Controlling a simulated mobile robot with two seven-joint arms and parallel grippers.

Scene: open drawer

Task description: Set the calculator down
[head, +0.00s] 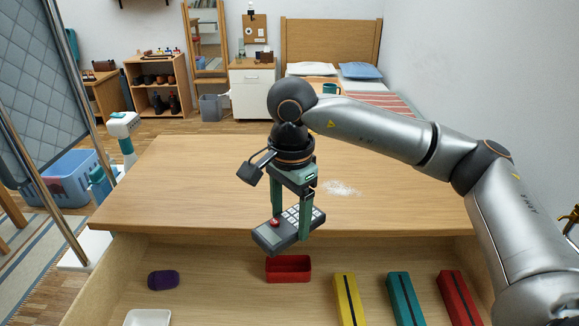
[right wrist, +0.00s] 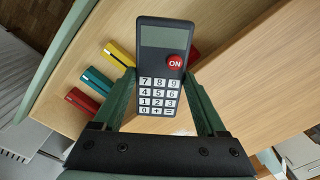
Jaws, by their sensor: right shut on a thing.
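A dark grey calculator (head: 289,228) with white keys and a red ON button is in my right gripper (head: 290,222). The green fingers are shut on its sides, near the keys. The calculator is tilted in the head view and appears to be above the open drawer, near the front edge of the table. In the right wrist view the calculator (right wrist: 163,68) shows its face, with the screen end away from the gripper (right wrist: 165,95). My left gripper is not in view.
The open drawer (head: 220,300) holds a red box (head: 288,268), a purple item (head: 163,280), a white tray (head: 148,317), and yellow (head: 348,300), teal (head: 405,300) and red (head: 459,298) long boxes. White powder (head: 340,188) lies on the table (head: 190,180); its left side is clear.

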